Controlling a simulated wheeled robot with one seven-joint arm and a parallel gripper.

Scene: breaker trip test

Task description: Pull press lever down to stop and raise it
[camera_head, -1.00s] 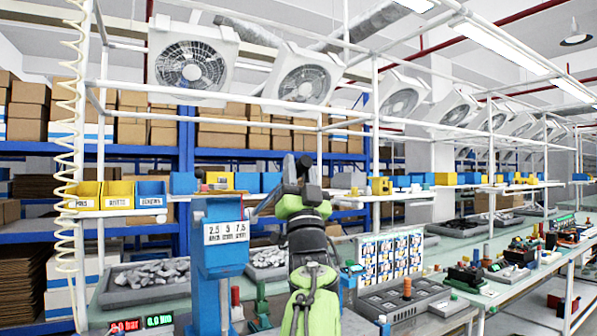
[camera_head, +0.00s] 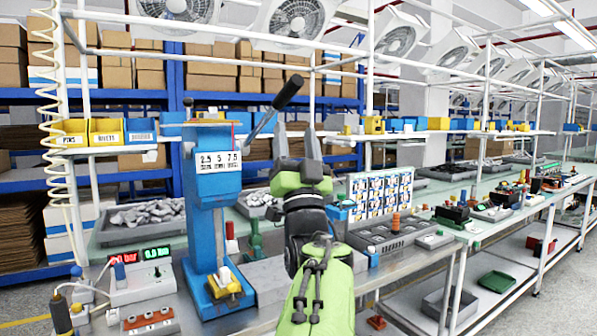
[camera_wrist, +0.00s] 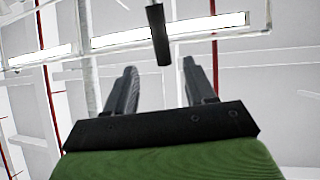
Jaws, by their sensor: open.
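The blue press (camera_head: 214,180) stands on the bench left of my gripper, with a 2.5 / 5 / 7.5 label on its head. Its lever (camera_head: 265,124) slants up to the right and ends in a black grip (camera_head: 289,88). My gripper (camera_head: 297,141) is open and empty, fingers pointing up, below and slightly right of the black grip. In the wrist view the black grip (camera_wrist: 159,38) hangs from the top edge, centred ahead of the gap between my fingertips (camera_wrist: 160,75), with no visible contact. A yellow-based piece (camera_head: 226,284) sits at the press foot.
A display box (camera_head: 143,280) with red and green readouts is left of the press. A tray of grey parts (camera_head: 145,220) lies behind. A card panel (camera_head: 380,197) and a dark compartment tray (camera_head: 388,234) are on the right. A shelf rail (camera_head: 400,134) runs behind the lever.

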